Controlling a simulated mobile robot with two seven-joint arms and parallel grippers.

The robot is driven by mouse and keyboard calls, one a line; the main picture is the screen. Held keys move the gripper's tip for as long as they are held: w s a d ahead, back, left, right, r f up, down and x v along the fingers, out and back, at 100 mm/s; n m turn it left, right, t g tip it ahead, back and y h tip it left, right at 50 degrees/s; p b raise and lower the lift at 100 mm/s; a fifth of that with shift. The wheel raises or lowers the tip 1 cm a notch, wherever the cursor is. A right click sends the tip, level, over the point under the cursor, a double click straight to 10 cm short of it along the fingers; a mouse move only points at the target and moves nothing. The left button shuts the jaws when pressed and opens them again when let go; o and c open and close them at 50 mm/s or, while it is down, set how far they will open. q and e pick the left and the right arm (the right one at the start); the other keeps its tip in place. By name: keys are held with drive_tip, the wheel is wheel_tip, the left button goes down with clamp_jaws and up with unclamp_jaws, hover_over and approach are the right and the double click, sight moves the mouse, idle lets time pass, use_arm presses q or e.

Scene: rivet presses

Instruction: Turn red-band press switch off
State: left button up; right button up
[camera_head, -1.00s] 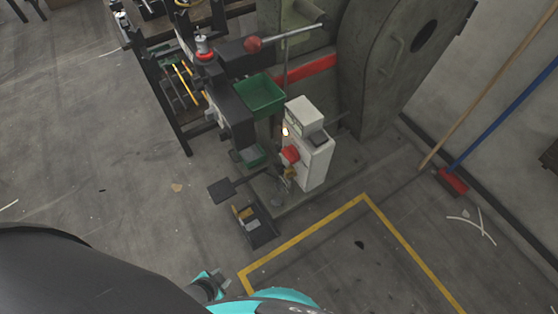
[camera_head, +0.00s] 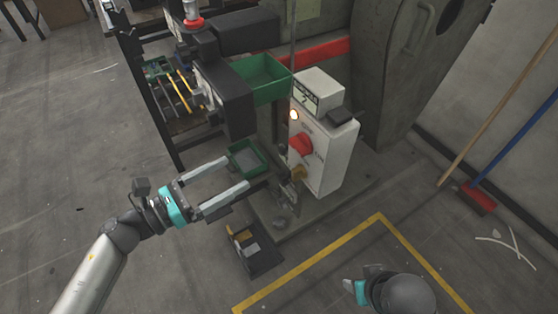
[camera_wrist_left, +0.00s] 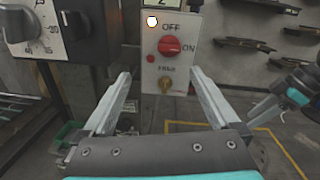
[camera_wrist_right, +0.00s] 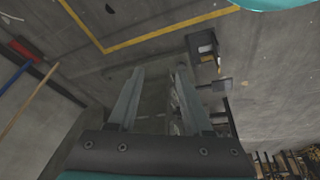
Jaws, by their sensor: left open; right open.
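A white control box (camera_head: 325,150) stands beside the red-banded press. Its front carries a red rotary switch (camera_head: 301,143), a lit lamp (camera_head: 294,115) and a brass-coloured knob (camera_head: 298,172). In the left wrist view the red switch (camera_wrist_left: 169,46) sits below OFF, with ON at its right; its handle looks roughly horizontal, towards ON. My left gripper (camera_head: 237,174) is open and empty, left of the box, pointing towards it and apart from the switch. The switch appears beyond the space between its fingers (camera_wrist_left: 159,75). My right gripper (camera_wrist_right: 160,68) is open and empty, with floor beyond it.
A pedal-like floor unit (camera_head: 252,250) lies below. A broom (camera_head: 478,197) leans at right. Floor inside the yellow line (camera_head: 310,265) looks clear.

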use_arm(q)
drive_tip(key=m, duration=0.3)
drive_tip(key=b, duration=0.2)
approach(294, 147)
drive_tip(key=shift+g+h, duration=0.3)
drive_tip(key=shift+g, duration=0.1)
drive_tip(key=x, duration=0.8)
drive_tip(key=shift+w, duration=0.2)
drive_tip(key=shift+w+d, duration=0.35)
drive_tip(key=shift+d, duration=0.1)
use_arm(e)
drive_tip(key=shift+t, duration=0.4)
drive_tip(key=shift+a+r, duration=0.1)
drive_tip(key=shift+r, duration=2.5)
use_arm(q)
drive_tip(key=c, duration=1.4)
